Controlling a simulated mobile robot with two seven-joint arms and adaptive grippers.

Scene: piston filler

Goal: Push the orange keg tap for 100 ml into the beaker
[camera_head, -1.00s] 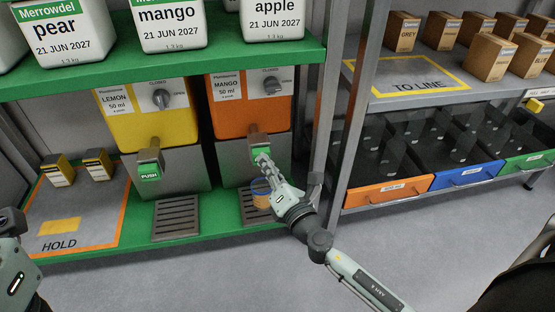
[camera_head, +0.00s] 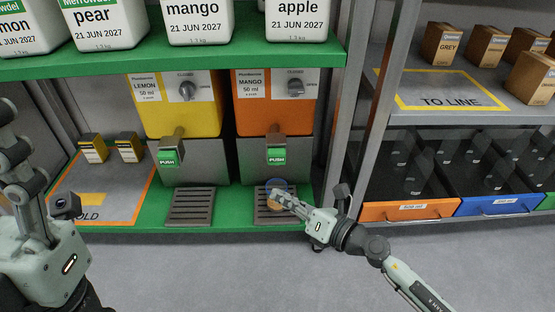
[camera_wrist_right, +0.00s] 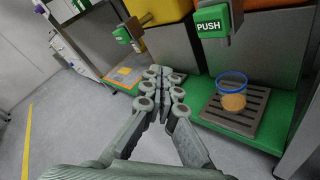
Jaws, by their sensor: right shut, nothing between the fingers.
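The orange keg (camera_head: 262,118) is labelled MANGO 50 ml. Its tap (camera_head: 277,151) has a green PUSH face, which also shows in the right wrist view (camera_wrist_right: 209,26). Nothing touches it. The clear blue-rimmed beaker (camera_head: 274,187) stands upright on the drip grate under this tap, partly hidden by my fingers. In the right wrist view the beaker (camera_wrist_right: 232,91) holds orange liquid in its lower part. My right gripper (camera_head: 279,196) is shut and empty, below the tap and in front of the beaker, apart from it. My left gripper (camera_head: 10,125) is at the left edge, its fingertips unclear.
A yellow LEMON keg (camera_head: 185,118) with its own tap (camera_head: 170,153) stands to the left. The HOLD mat (camera_head: 115,190) bears two small boxes. A metal post (camera_head: 385,110) and coloured bins (camera_head: 408,210) are at right. White jugs (camera_head: 200,22) stand on the shelf above.

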